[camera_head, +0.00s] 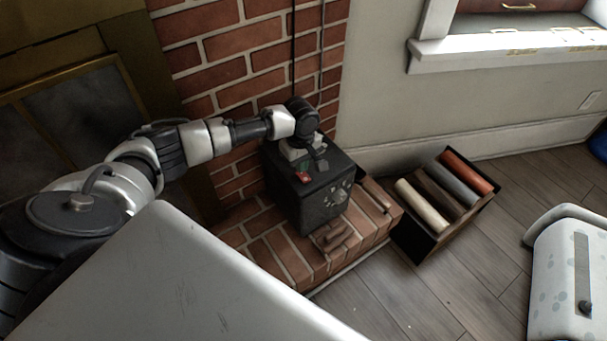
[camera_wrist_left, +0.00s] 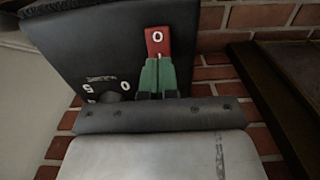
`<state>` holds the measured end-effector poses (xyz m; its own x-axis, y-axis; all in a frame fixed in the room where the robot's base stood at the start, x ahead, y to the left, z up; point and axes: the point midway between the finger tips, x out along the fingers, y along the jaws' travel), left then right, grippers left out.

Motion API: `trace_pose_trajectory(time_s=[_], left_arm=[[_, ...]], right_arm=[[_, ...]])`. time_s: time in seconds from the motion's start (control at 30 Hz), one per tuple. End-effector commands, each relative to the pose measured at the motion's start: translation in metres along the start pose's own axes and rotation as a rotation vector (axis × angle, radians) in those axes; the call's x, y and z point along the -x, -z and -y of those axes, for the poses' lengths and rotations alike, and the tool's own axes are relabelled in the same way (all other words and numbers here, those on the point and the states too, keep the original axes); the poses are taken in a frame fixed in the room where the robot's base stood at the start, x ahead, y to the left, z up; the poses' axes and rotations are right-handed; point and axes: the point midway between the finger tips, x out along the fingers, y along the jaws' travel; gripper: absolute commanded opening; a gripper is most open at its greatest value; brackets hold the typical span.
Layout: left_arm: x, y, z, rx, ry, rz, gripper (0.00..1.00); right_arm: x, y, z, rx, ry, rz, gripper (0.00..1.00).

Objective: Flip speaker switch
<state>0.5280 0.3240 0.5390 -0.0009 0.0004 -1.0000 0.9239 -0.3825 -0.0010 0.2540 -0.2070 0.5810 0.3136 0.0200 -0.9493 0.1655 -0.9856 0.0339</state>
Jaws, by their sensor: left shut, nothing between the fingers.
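The speaker, a dark box (camera_head: 325,208), stands on the brick hearth against the brick wall. A red switch part (camera_head: 303,177) shows on its top. The dark speaker face (camera_wrist_left: 95,45) also bears white marks and a round knob, partly hidden. My left gripper (camera_head: 306,160) is over the speaker top, close to the switch, shut and empty. Its fingers (camera_wrist_left: 157,92) point at the switch; I cannot tell whether they touch it. My right gripper is not in view.
An open dark crate (camera_head: 425,243) of rolled items stands on the wood floor right of the hearth. Small brown pieces (camera_head: 333,237) lie on the hearth (camera_head: 285,258) before the speaker. A white spotted object (camera_head: 560,285) is at the far right. Floor between is clear.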

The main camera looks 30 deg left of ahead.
Motion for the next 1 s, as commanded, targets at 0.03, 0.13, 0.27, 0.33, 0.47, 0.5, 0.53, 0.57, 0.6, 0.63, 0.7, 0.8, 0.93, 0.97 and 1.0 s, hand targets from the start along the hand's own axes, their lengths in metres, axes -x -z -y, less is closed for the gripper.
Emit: trace_pose_trajectory(time_s=[0.03, 0.13, 0.27, 0.33, 0.47, 0.5, 0.53, 0.57, 0.6, 0.63, 0.7, 0.8, 0.93, 0.97, 1.0], left_arm=[[-0.001, 0.000, 0.000, 0.000, 0.000, 0.000, 0.00], [-0.003, 0.000, 0.000, 0.000, 0.000, 0.000, 0.00], [-0.005, 0.000, 0.000, 0.000, 0.000, 0.000, 0.00], [-0.006, 0.000, 0.000, 0.000, 0.000, 0.001, 0.00], [-0.007, 0.000, 0.000, 0.000, 0.000, 0.001, 0.00], [-0.008, 0.000, 0.000, 0.000, 0.000, 0.001, 0.00], [-0.009, 0.000, 0.000, 0.000, -0.001, 0.001, 0.00], [-0.009, 0.000, 0.000, 0.000, -0.001, 0.001, 0.00], [-0.009, 0.000, 0.000, 0.000, -0.001, 0.001, 0.00], [-0.010, 0.000, 0.000, 0.000, -0.001, 0.001, 0.00], [-0.011, -0.001, 0.000, 0.000, -0.001, 0.001, 0.00], [-0.013, -0.001, 0.000, 0.000, -0.001, 0.001, 0.00], [-0.014, 0.000, 0.000, 0.000, -0.001, 0.001, 0.00], [-0.015, 0.000, 0.000, 0.000, -0.001, 0.001, 0.00], [-0.016, 0.000, 0.000, 0.000, -0.001, 0.001, 0.00]], right_arm=[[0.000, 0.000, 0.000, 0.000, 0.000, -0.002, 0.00], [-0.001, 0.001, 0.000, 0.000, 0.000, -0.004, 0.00], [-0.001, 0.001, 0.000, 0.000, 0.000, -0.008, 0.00], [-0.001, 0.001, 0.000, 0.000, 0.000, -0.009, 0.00], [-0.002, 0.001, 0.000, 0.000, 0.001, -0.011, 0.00], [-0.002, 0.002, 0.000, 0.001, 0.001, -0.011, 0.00], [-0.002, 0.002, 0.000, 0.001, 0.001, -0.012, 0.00], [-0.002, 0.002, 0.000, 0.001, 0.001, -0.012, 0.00], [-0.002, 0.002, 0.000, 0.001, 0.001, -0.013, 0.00], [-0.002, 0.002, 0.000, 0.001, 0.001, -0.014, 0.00], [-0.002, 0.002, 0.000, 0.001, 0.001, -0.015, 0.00], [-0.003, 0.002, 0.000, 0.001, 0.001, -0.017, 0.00], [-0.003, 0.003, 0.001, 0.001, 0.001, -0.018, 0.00], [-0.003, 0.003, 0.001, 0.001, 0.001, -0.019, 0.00], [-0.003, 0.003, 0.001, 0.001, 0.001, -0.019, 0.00]])
